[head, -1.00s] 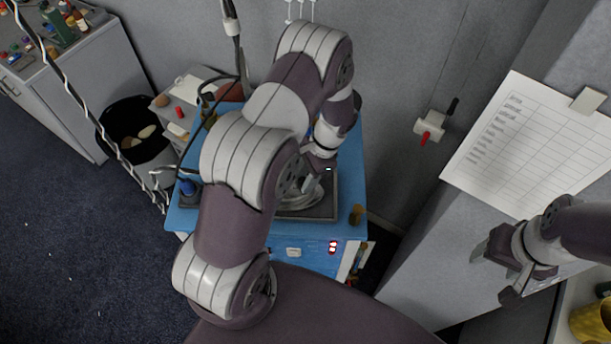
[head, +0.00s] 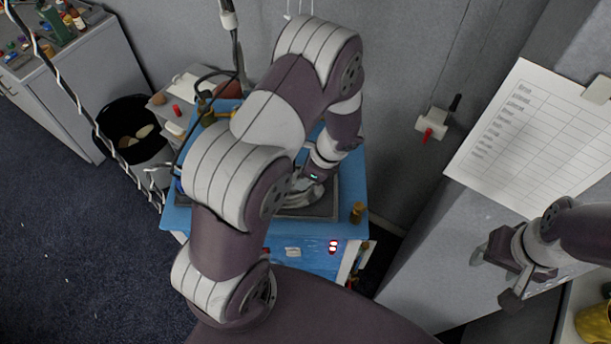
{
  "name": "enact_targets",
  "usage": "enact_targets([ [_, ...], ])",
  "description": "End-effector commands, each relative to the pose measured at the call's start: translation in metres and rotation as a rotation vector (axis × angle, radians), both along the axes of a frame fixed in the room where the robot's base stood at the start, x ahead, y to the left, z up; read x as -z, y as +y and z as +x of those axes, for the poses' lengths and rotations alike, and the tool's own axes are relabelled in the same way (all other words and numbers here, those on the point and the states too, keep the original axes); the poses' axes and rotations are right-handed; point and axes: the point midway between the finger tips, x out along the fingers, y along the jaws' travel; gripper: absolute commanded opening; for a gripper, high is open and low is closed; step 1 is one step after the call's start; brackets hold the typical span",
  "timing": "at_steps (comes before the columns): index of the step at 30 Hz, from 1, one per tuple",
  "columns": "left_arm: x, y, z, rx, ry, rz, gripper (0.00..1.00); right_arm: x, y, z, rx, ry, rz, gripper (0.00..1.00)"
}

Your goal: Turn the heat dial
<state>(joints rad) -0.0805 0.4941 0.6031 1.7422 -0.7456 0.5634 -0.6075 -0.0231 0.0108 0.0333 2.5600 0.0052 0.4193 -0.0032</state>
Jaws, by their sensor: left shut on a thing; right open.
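My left gripper (head: 303,193) reaches down over the top of a blue unit (head: 190,219). Its fingers are mostly hidden by my own forearm and wrist. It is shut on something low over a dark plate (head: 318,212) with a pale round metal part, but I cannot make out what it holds. No heat dial shows clearly; my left arm covers much of the unit's top. My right gripper (head: 493,270) is open and empty at the right, away from the unit, beside a grey surface.
The unit's front has a red-lit switch (head: 333,246). A brass-coloured piece (head: 357,212) stands at its right corner. A black bin (head: 127,119) and grey cabinet (head: 90,80) are at left. A wall switch (head: 434,124) and paper chart (head: 525,135) are at right.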

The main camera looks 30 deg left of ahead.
Motion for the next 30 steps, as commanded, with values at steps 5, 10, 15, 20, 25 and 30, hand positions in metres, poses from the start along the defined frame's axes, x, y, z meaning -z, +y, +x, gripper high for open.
enact_targets([
  [5,0.003,0.000,-0.001,0.159,-0.001,0.000,0.06,0.013,0.000,0.000,0.000,0.000,0.000,0.63],
  [10,0.003,0.000,-0.002,0.296,-0.001,0.001,0.06,0.022,0.000,0.000,0.000,0.000,0.000,0.63],
  [15,0.002,0.000,-0.002,0.405,-0.001,0.000,0.06,0.029,0.000,0.000,0.000,0.000,0.000,0.63],
  [20,0.002,0.000,-0.003,0.475,0.001,0.001,0.06,0.033,0.000,0.000,0.000,0.000,0.000,0.63],
  [25,0.001,0.000,-0.004,0.519,0.001,0.001,0.06,0.036,0.000,0.000,0.000,0.000,0.000,0.63],
  [30,0.001,0.000,-0.004,0.538,0.002,0.001,0.06,0.037,0.000,0.000,0.000,0.000,0.000,0.63],
])
